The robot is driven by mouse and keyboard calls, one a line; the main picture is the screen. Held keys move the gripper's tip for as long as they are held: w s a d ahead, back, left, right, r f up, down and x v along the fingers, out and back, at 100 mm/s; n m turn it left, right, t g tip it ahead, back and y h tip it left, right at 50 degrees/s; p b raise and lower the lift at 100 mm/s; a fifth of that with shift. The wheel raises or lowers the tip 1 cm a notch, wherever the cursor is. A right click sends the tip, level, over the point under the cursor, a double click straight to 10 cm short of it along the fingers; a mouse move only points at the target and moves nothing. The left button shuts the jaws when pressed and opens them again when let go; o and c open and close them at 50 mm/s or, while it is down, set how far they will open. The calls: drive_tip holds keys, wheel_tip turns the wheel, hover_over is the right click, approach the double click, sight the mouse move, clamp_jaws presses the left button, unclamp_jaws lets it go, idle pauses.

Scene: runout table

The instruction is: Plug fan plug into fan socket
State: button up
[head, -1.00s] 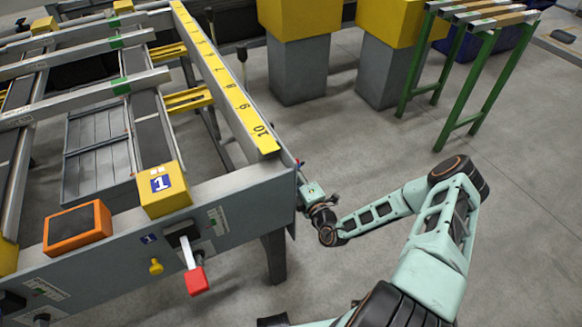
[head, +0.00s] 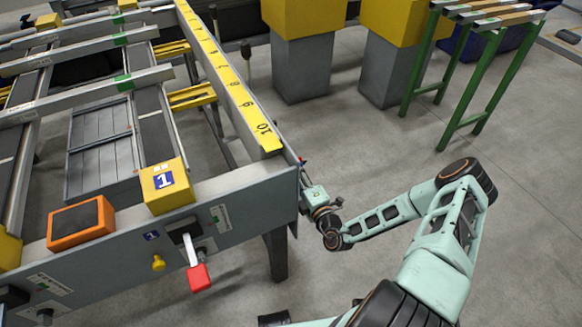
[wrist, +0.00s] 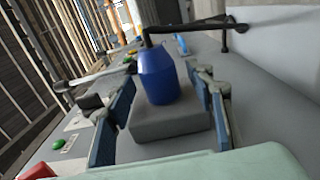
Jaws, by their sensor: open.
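In the wrist view a blue plug (wrist: 159,76) stands upright on a grey block (wrist: 172,122), with a black cable (wrist: 193,29) leaving its top to the right. I cannot tell whether the plug sits in the block or only on it, or whether the block is the fan socket. My gripper (wrist: 164,88) is open, with one blue-padded finger on each side of the plug and gaps showing between. In the head view my gripper (head: 304,174) is at the right end of the runout table; plug and fingertips are not clear there.
The runout table (head: 240,205) fills the left, with a red-handled switch (head: 198,277) on its front. Green buttons (wrist: 58,144) and a grey lever (wrist: 95,75) lie left of the gripper in the wrist view. Floor to the right is clear up to a green stand (head: 470,85).

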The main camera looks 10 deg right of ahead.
drive_tip(key=v, duration=1)
drive_tip(key=shift+s+r, duration=0.1)
idle(0.5)
